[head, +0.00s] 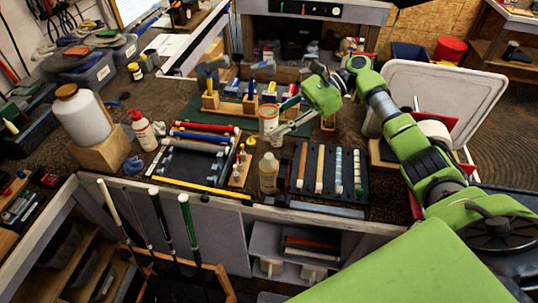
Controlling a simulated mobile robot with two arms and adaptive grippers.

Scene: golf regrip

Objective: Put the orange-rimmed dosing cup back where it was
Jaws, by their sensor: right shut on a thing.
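The white dosing cup with the orange rim (268,118) is upright near the middle of the bench in the head view. My right gripper (277,132) reaches in from the right and is shut on the cup at its lower right side. Whether the cup's base touches the surface below is too small to tell. My left gripper is not in view.
A cream bottle (268,172) stands just in front of the cup. A dark tray of grips (328,171) lies to the right, and a rack with red and blue shafts (192,160) to the left. Wooden blocks with blue and yellow tools (230,100) stand behind.

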